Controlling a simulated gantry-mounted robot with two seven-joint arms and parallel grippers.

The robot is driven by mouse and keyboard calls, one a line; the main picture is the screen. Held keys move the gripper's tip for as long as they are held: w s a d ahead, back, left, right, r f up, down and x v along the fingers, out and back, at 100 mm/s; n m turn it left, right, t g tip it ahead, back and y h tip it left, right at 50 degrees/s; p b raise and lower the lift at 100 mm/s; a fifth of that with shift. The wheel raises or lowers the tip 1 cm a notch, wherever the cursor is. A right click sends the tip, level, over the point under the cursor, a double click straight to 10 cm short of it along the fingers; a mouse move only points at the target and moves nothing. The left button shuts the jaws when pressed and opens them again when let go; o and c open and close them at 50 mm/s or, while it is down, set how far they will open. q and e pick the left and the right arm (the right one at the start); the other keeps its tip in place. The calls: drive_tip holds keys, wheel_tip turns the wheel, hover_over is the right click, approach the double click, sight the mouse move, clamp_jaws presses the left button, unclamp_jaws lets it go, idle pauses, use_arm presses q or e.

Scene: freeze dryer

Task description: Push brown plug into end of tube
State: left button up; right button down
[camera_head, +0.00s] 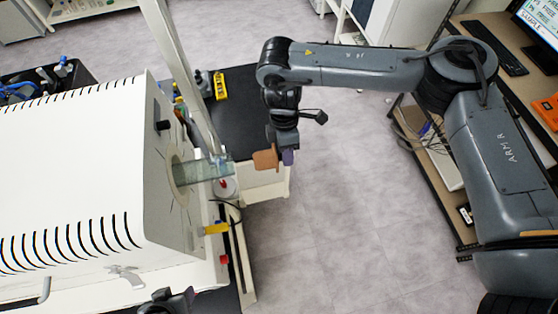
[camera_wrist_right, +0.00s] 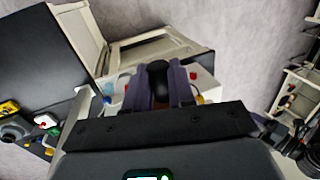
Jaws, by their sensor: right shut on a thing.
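The brown plug (camera_head: 265,158) is held in the air by my right gripper (camera_head: 286,153), to the right of the glass tube. The clear tube (camera_head: 208,170) sticks out of the right end of the white furnace housing. A visible gap separates the plug from the tube's open end, and the plug sits slightly higher in the picture. In the right wrist view, the two purple fingers of my right gripper (camera_wrist_right: 159,88) close on a dark rounded part (camera_wrist_right: 158,72); the plug's brown face is hidden there. A dark part of my left arm shows at the bottom edge; its jaws are unclear.
The white slotted furnace (camera_head: 75,170) fills the left side. A slanted pale post (camera_head: 180,65) rises just behind the tube. Below the tube are a yellow part (camera_head: 216,228) and a red knob (camera_head: 224,259). A black bench top (camera_head: 240,115) lies behind. Open floor is on the right.

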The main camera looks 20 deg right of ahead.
sight(271, 150)
drive_tip(key=shift+w+d+r, duration=0.1)
drive_tip(key=shift+w+d, duration=0.1)
drive_tip(key=shift+w, duration=0.2)
drive_tip(key=shift+w+a+b, duration=0.25)
drive_tip(key=shift+a+b, duration=0.3)
drive_tip(key=shift+a, duration=0.35)
drive_tip(key=shift+w+a+b, duration=0.2)
drive_tip(key=shift+a+b, duration=0.3)
drive_tip(key=shift+a, duration=0.4)
drive_tip(key=shift+a+r+p, duration=0.1)
drive_tip(key=shift+a+p, duration=0.05)
drive_tip(key=shift+p, duration=0.25)
drive_tip(key=shift+w, duration=0.1)
